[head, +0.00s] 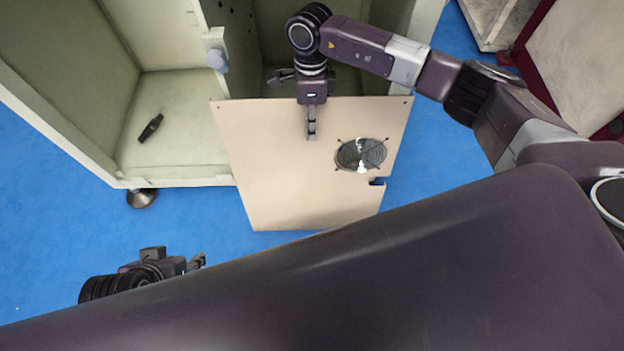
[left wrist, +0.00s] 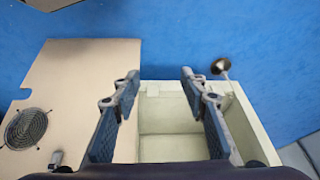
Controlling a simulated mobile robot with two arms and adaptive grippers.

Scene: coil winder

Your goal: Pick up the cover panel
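The cover panel (head: 290,180) is a large beige sheet with a round fan grille (head: 361,154) and a small notch in its right edge. In the left wrist view the panel (left wrist: 85,90) is at the left. My left gripper (head: 198,262) is apart from the panel, low at the left; the left wrist view shows its fingers (left wrist: 158,85) spread and empty.
The pale cabinet (head: 180,105) stands behind and left of the panel, with a round foot (head: 142,198). A small dark object (head: 151,128) lies inside it. Blue floor (head: 60,220) is clear at the left. Another cabinet with a dark red edge is at upper right.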

